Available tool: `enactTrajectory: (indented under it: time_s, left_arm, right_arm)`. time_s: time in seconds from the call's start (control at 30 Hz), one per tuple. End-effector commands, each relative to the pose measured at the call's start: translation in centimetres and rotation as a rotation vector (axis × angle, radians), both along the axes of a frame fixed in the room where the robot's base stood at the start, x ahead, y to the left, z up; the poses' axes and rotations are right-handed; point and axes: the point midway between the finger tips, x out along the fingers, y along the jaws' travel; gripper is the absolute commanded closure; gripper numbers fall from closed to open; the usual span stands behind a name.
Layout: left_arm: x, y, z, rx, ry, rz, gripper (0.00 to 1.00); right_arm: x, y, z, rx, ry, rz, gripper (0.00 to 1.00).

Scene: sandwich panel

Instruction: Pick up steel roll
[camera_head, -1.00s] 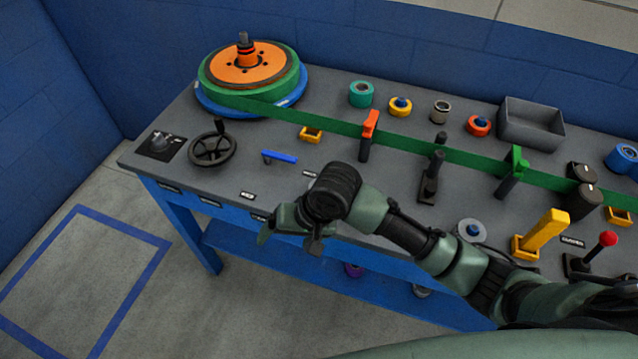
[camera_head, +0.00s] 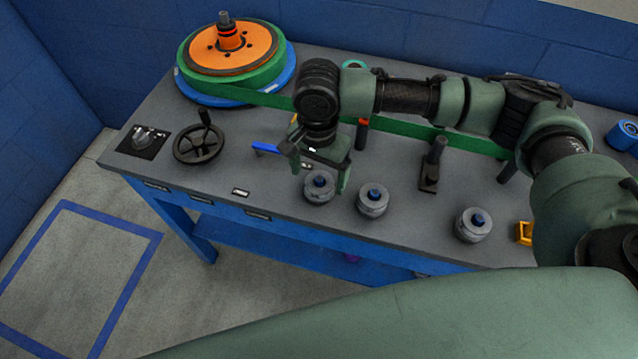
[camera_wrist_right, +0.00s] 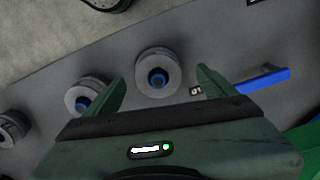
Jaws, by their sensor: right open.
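Three grey steel rolls with blue cores stand near the bench's front edge: a left one (camera_head: 319,192), a middle one (camera_head: 373,207) and a right one (camera_head: 473,230). My right gripper (camera_head: 318,175) is open and empty, with its fingers pointing down around the left roll's position. In the right wrist view, my gripper (camera_wrist_right: 160,80) has its fingertips to either side of the left roll (camera_wrist_right: 143,77), which lies just beyond them. The middle roll (camera_wrist_right: 73,101) lies outside the left finger there. I cannot tell whether the fingers touch any roll. My left gripper is not in view.
A blue handle (camera_head: 264,149) lies close to the gripper. A black handwheel (camera_head: 199,144) and the reel with a green band (camera_head: 262,80) are to the left. The band runs behind my arm along the bench, past dark posts (camera_head: 434,160).

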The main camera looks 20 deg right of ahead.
Motion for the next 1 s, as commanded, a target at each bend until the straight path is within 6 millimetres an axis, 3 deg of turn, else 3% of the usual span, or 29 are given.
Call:
enactTrajectory:
  time_s: [0.2,0.5,0.57,0.8,1.0]
  left_arm:
    - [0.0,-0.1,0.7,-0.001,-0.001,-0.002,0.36]
    - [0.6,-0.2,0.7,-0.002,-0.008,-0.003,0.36]
    - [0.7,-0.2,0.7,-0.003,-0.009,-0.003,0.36]
    - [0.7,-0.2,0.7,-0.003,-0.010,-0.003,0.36]
    - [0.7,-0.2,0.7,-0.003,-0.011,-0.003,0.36]
  right_arm:
    - [-0.3,-0.1,-3.0,-0.001,0.001,0.000,0.14]
    - [-0.3,-0.1,-3.7,0.001,-0.001,0.001,0.14]
    - [-0.3,-0.1,-3.7,0.000,-0.001,0.001,0.28]
    - [-0.3,-0.1,-3.6,0.000,-0.001,0.001,0.94]
    - [-0.2,-0.1,-3.6,0.001,-0.003,0.001,0.97]
